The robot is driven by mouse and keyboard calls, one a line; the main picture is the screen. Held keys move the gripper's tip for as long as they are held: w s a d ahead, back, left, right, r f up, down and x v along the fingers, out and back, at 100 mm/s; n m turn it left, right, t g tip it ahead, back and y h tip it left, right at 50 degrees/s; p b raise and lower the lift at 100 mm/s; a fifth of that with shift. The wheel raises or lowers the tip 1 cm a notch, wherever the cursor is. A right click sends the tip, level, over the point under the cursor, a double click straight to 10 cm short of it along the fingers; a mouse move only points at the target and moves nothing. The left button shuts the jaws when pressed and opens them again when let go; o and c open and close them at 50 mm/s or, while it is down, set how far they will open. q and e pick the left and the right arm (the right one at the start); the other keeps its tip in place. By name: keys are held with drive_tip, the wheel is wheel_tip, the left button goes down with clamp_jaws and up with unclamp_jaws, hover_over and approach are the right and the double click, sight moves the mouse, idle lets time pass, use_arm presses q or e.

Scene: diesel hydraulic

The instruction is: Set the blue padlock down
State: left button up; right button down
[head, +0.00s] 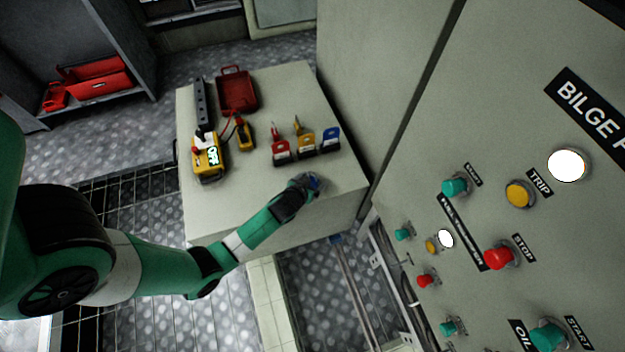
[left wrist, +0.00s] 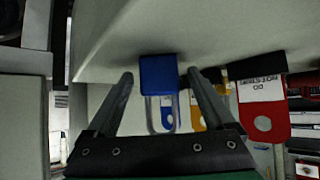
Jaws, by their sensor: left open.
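The blue padlock (left wrist: 159,75) shows in the left wrist view, its blue body between my left fingertips and its metal shackle pointing down the picture. The body appears to be against the grey bench top (head: 235,205), which lies at the top of that picture. My left gripper (left wrist: 160,76) is open, with a gap between each finger and the padlock. In the head view my left gripper (head: 312,182) is low near the bench's front right edge, and a small blue patch at its tip is hard to make out. My right gripper is not in view.
Red (head: 282,150), yellow (head: 305,143) and blue (head: 331,135) tags stand in a row behind the gripper. A yellow meter (head: 208,158), a smaller yellow device (head: 245,134) and a red case (head: 237,92) lie farther left. A button panel (head: 490,130) rises at right.

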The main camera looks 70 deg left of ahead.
use_arm(q)
drive_tip(key=shift+s+d+r, duration=0.2)
drive_tip(key=shift+r, duration=0.1)
drive_tip(key=p+v, duration=0.3)
drive_tip(key=v, duration=0.7)
drive_tip(key=shift+s+d+r, duration=0.15)
drive_tip(key=shift+s+d, duration=0.15)
